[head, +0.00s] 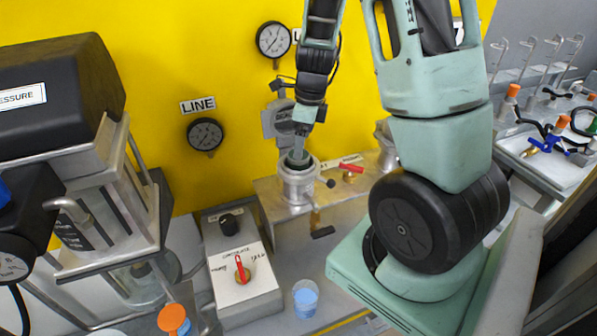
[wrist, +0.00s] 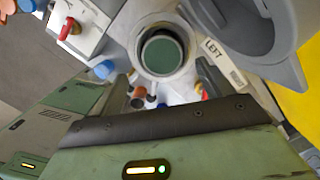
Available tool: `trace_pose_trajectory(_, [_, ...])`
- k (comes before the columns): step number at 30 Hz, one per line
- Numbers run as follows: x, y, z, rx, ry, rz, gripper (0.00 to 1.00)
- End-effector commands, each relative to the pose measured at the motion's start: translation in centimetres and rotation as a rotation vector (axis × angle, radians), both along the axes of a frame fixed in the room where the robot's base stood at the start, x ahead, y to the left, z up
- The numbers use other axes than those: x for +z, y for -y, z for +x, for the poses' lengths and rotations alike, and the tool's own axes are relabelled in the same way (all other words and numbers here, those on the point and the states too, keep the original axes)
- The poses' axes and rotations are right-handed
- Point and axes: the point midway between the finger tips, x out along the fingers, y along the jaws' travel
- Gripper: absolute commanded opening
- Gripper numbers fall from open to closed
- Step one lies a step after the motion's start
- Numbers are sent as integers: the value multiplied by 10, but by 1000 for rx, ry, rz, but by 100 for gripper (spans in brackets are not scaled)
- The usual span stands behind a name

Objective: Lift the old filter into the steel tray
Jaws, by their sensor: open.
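The old filter appears to be the round dark green piece (wrist: 163,54) inside a pale metal housing in the wrist view; only its top shows. In the head view the housing (head: 297,188) stands at the middle, in front of the yellow panel. My gripper (head: 299,152) points down at the housing's open mouth, and its tips look to be at or just above the rim. It is open. Whether the fingers touch the filter cannot be told. A grey lid (head: 279,120) stands open behind the housing. I cannot pick out the steel tray with certainty.
A red-handled valve (head: 350,168) is right of the housing. A control box with a red knob (head: 241,270) and a blue cup (head: 305,298) stand in front. A pressure unit (head: 60,95) fills the left. Gauges (head: 204,135) hang on the panel. A crowded bench (head: 548,165) lies far right.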

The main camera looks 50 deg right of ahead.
Motion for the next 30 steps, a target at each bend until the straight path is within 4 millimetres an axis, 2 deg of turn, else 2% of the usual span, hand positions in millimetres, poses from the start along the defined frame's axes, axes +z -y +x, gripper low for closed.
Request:
trace_pose_trajectory(9, [-39, 0, 8, -2, -4, 3, 79])
trace_pose_trajectory(13, [-47, -1, 9, 0, -1, 2, 79])
trace_pose_trajectory(19, [-47, -1, 10, 0, 1, 1, 79])
trace_pose_trajectory(20, [-47, -1, 10, 0, 1, 1, 76])
trace_pose_trajectory(26, [-47, -1, 10, 0, 1, 1, 20])
trace_pose_trajectory(27, [-47, -1, 10, 0, 1, 1, 17])
trace_pose_trajectory(30, [-47, -1, 10, 0, 1, 1, 17])
